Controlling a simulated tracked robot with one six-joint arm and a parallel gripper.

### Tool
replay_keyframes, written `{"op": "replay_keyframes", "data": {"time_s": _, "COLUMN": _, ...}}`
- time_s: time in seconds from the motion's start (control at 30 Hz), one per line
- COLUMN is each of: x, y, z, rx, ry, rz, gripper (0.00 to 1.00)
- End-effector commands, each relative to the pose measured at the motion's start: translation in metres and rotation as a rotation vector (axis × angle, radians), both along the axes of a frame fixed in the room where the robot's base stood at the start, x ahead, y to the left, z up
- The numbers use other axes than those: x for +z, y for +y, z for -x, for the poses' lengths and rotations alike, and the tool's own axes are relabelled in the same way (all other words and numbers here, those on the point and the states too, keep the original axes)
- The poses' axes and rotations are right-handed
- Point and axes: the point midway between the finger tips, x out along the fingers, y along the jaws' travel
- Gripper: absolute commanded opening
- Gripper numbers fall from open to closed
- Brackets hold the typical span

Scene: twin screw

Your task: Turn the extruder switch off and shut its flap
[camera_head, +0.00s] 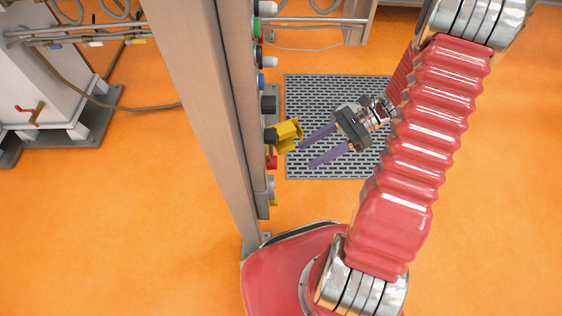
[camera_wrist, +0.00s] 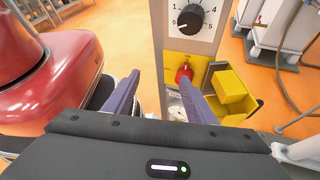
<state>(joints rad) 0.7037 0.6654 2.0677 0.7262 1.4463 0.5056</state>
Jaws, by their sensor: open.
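The extruder switch is a red knob (camera_wrist: 185,73) on a yellow plate on the front of a grey panel. In the wrist view its lower part is close to the tip of my right finger. The yellow flap (camera_wrist: 232,95) stands open to the right of the knob, and it also shows in the head view (camera_head: 289,133), sticking out from the panel. My gripper (camera_head: 307,154), with two purple fingers, is open and empty in front of the panel, close to the flap. In the wrist view, the gripper (camera_wrist: 158,78) has its fingers apart, pointing at the panel.
A black dial (camera_wrist: 188,20) numbered around its rim sits above the switch. Several buttons line the tall grey post (camera_head: 205,100). A dark grate (camera_head: 340,90) lies on the orange floor behind my gripper. A white machine (camera_head: 45,80) stands at the left.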

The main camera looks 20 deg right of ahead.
Motion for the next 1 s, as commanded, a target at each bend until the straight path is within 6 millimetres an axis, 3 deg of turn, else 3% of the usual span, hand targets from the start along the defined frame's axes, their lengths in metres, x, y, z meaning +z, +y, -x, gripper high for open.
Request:
{"op": "replay_keyframes", "data": {"time_s": 0.6, "x": -0.084, "y": -0.042, "z": -0.001, "rx": -0.404, "ry": 0.291, "rz": -0.416, "gripper": 0.51}}
{"op": "replay_keyframes", "data": {"time_s": 1.0, "x": -0.093, "y": -0.047, "z": -0.001, "rx": -0.446, "ry": 0.319, "rz": -0.465, "gripper": 0.51}}
